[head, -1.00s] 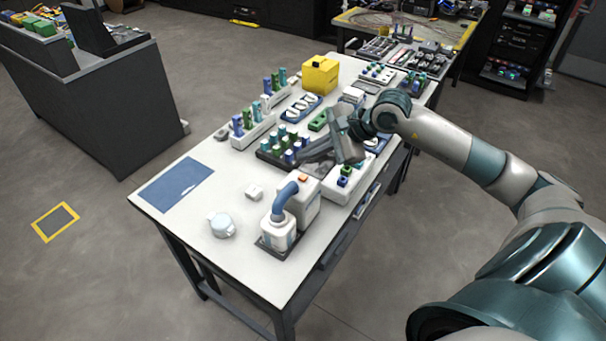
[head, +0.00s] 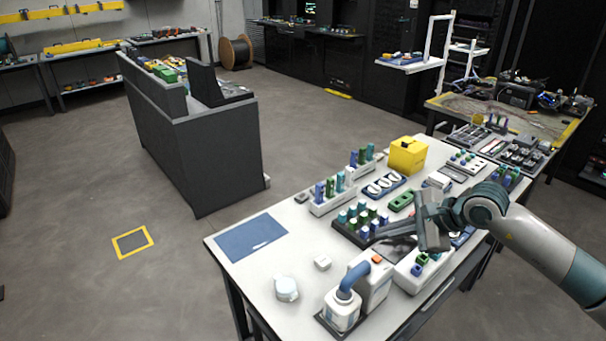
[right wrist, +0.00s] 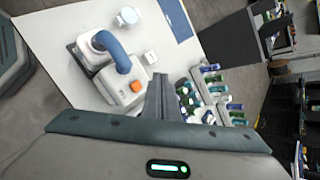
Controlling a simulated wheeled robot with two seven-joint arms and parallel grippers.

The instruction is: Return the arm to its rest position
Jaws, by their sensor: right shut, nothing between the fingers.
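My right gripper (head: 378,238) is over the right part of the white worktable (head: 232,263), with its arm coming in from the right edge of the head view. Its fingers are shut with nothing between them, and they also show in the right wrist view (right wrist: 159,84). They point left, beside a dark rack of blue and green vials (head: 361,218). Its height above the table is hard to tell. My left gripper is not in view.
A white dispenser with a blue tube (head: 343,312) stands at the table's front, near a round pale container (head: 287,289). A yellow box (head: 407,155) stands at the back. A blue mat (head: 250,238) lies bare at the left. A dark grey cabinet (head: 215,155) stands beyond open floor.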

